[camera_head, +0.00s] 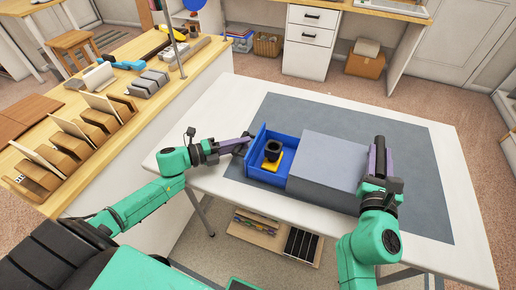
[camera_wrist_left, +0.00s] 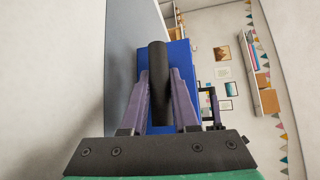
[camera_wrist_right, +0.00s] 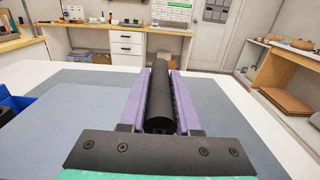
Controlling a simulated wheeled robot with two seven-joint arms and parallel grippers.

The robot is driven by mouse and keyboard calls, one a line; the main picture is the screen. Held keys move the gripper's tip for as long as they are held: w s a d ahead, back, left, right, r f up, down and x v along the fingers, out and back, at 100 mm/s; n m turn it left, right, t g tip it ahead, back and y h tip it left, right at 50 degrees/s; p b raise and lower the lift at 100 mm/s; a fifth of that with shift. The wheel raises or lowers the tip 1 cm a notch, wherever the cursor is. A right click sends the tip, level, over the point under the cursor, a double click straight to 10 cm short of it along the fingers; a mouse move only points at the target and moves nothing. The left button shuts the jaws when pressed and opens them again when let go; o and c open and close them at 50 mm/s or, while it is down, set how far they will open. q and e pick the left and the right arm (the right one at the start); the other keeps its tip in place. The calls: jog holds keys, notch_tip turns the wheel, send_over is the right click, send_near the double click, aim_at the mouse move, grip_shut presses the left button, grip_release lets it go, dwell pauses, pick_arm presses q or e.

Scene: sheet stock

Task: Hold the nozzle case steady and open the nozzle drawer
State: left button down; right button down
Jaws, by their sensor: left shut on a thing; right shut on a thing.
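The grey nozzle case (camera_head: 328,162) lies on the dark mat. Its blue nozzle drawer (camera_head: 268,178) sticks out to the left, with its inside showing. A black ring-like thing (camera_head: 273,147) and a yellow piece (camera_head: 273,164) are in the drawer. My left gripper (camera_head: 245,142) is at the drawer's left end, shut on a black bar handle (camera_wrist_left: 158,80) in front of the blue drawer face (camera_wrist_left: 180,65). My right gripper (camera_head: 379,155) is at the case's right end, shut on a black bar handle (camera_wrist_right: 160,95). How the right bar joins the case is hidden.
The dark mat (camera_head: 425,175) lies on a white table (camera_head: 215,105), with clear room to the right and behind. A wooden bench (camera_head: 120,85) with racks stands at the left. White drawers (camera_head: 308,45) stand beyond the table.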

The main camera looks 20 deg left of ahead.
pick_arm(q)
jog(key=shift+a+r, duration=0.15)
jog(key=shift+a, duration=1.3)
pick_arm(e)
jog(key=shift+f, duration=0.4)
pick_arm(q)
jog(key=c, duration=0.7)
grip_release()
jog(key=shift+s, duration=0.15)
jog(key=v, duration=1.2)
